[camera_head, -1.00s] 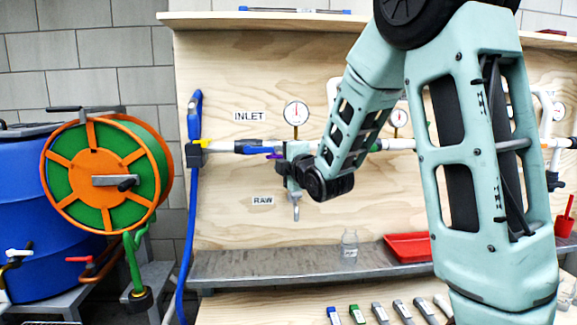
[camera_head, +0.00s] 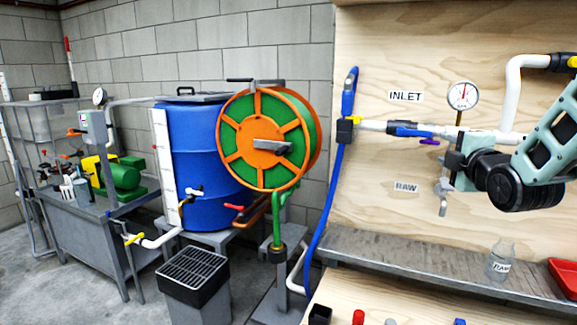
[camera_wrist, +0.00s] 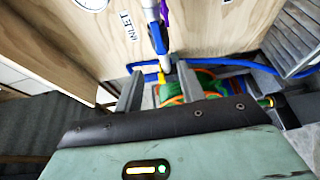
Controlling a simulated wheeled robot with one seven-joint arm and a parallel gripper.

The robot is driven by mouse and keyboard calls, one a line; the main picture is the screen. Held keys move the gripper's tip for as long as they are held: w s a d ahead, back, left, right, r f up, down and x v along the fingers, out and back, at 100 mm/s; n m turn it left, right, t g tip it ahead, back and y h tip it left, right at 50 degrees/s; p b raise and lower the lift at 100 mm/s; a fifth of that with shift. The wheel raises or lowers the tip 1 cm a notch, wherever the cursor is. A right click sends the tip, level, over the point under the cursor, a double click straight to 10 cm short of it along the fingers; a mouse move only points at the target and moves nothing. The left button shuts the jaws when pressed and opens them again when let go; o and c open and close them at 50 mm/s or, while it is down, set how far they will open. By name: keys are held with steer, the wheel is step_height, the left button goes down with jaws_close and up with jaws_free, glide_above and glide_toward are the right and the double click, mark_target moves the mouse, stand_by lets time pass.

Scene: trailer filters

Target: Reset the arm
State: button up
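My arm (camera_head: 550,150) reaches in from the right edge in the head view, with its dark round wrist joint in front of the wooden panel. My gripper (camera_wrist: 161,70) shows in the wrist view as two grey fingers spread apart with no object held between them. In the head view the gripper end is small and partly hidden beside the gauge pipe, so its gap to the pipe cannot be told. Beyond the fingers in the wrist view are the blue valve handle (camera_wrist: 156,37), the INLET label (camera_wrist: 127,26) and the green and orange hose reel (camera_wrist: 205,82).
The wooden panel (camera_head: 385,245) carries a gauge (camera_head: 463,96) and white piping. A grey shelf (camera_head: 400,262) below holds a clear bottle (camera_head: 500,262) and a red tray (camera_head: 565,275). Left stand the hose reel (camera_head: 265,145), a blue barrel (camera_head: 195,150) and a grated bin (camera_head: 195,280).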

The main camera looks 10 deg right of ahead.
steer(key=s+a+f+m+g+y+p, duration=0.2)
steer(key=s+a+f+g+y+p, duration=0.15)
steer(key=a, duration=0.75)
steer(key=s+a+f+m+g+y+p, duration=0.2)
steer(key=s+a+g+p, duration=0.15)
steer(key=a, duration=0.65)
steer(key=s+a+m+g+p, duration=0.2)
steer(key=s+a+g, duration=0.3)
steer(key=s, duration=0.7)
steer(key=s+a+m+g+h+p, duration=0.1)
steer(key=s+a+g, duration=0.4)
steer(key=s, duration=0.6)
steer(key=shift+s+f+m+p, duration=0.15)
steer(key=shift+s+m+p, duration=0.2)
steer(key=shift+m+p, duration=0.3)
steer(key=shift+h, duration=0.25)
